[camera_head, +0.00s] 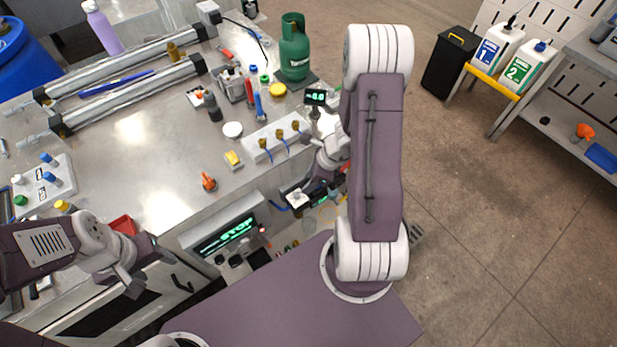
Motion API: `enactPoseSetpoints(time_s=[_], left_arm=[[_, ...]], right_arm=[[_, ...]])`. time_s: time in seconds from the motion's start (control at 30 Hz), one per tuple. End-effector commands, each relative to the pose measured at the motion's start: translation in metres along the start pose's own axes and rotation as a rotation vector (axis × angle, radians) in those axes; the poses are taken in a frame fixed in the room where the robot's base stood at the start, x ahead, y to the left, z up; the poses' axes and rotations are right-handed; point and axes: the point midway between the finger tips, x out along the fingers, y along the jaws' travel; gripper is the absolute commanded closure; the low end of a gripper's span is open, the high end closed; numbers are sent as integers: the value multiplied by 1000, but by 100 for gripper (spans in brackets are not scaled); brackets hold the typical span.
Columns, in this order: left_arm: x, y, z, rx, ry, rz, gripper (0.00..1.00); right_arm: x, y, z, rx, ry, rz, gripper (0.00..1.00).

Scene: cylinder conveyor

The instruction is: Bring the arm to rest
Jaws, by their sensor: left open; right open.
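My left gripper (146,270) is at the lower left, over the front edge of the bench. It is open, with nothing visible between its fingers. My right arm's purple link stands upright in the middle of the view. My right gripper (298,197) hangs left of this link, in front of the bench edge. It is open and looks empty, but it is small and partly covered by its own wrist.
The metal bench (130,150) carries conveyor rails (130,85), a green gas cylinder (294,50), a white block with brass fittings (275,138) and an orange-red item (208,182). A STOP display (225,235) is on the bench front.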

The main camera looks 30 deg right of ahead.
Motion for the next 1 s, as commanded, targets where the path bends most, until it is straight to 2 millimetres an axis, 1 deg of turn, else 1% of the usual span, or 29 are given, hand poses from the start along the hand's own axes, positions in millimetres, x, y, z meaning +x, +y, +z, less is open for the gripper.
enactPoseSetpoints(time_s=[0.23,0.3,0.37,0.43,0.47,0.5,0.53,0.57,0.6,0.63,0.67,0.7,0.77,0.8,0.9,1.0], left_arm=[[0,0,0,0,0,0,45],[0,0,0,0,0,0,45],[0,0,0,0,0,0,45],[0,0,0,0,0,0,45],[0,0,0,0,0,0,45],[0,0,0,0,0,0,45],[0,0,0,0,0,0,45],[0,0,0,0,0,0,45],[0,0,0,0,0,0,45],[0,0,0,0,0,0,45],[0,0,0,0,0,0,45],[0,0,0,0,0,0,45],[0,0,0,0,0,0,45],[0,0,0,0,0,0,45],[0,0,0,0,0,0,45],[0,0,0,0,0,0,45]], right_arm=[[0,0,0,0,0,0,59],[1,2,5,-17,-1,5,59],[-2,0,22,-72,-7,-8,59],[-13,-1,55,-180,-24,-37,59],[-20,5,72,-263,-29,-42,59],[-30,17,92,-413,-33,-38,59],[-38,29,106,-546,-31,-31,59],[-46,43,116,-692,-26,-19,59],[-55,60,124,-885,-14,-1,59],[-62,71,127,-1028,-2,13,59],[-68,82,128,-1171,13,29,59],[-76,94,125,-1356,38,51,59],[-86,105,116,-1615,85,90,59],[-91,109,108,-1765,120,120,59],[-99,108,82,-2033,198,213,59],[-101,106,65,-2184,236,294,59]])
